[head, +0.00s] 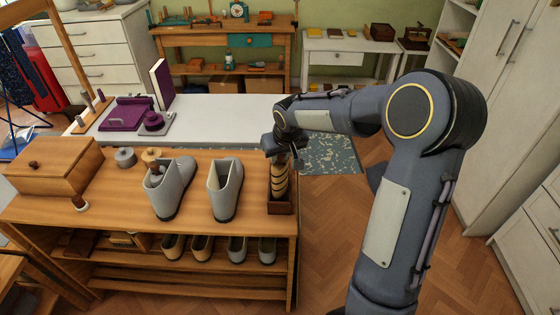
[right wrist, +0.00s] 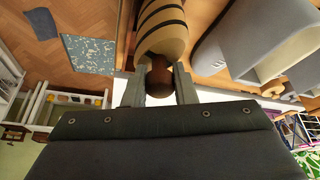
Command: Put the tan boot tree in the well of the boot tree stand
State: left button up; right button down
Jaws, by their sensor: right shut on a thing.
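The tan boot tree (head: 279,182) has dark bands and stands about upright at the right end of the wooden bench. My right gripper (head: 278,150) is above it, shut on its brown knob; in the right wrist view the knob (right wrist: 159,80) sits between the two fingers, with the banded body (right wrist: 162,28) beyond. The dark brown boot tree stand (head: 281,208) is directly below. The boot tree's lower end overlaps the stand's opening; how deep it sits in the well is hidden. My left gripper is not in view.
Two grey boots stand left of the stand, one empty (head: 225,190) and one (head: 173,190) with something brown-topped in its opening. A wooden box (head: 55,165) is at the bench's left. Shoes sit on the shelf below. A white table (head: 225,118) lies behind.

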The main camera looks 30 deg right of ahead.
jog(key=shift+f, duration=1.45)
jog(key=shift+f, duration=0.25)
jog(key=c, duration=1.2)
grip_release()
jog(key=shift+r, duration=0.1)
jog(key=shift+r, duration=0.4)
jog(key=d+b+v, duration=0.1)
jog(key=v, duration=1)
jog(key=s+a+f+y, duration=0.1)
jog(key=s+a, duration=0.3)
jog(key=s, duration=0.4)
jog(key=s+a+f+y, duration=0.1)
jog(key=s+a, duration=0.3)
jog(key=s, duration=0.4)
jog(key=s+a+f+t+y, duration=0.1)
jog(key=s+a, duration=0.3)
jog(key=s, duration=0.4)
jog(key=shift+s+y, duration=0.4)
jog(key=shift+y, duration=0.4)
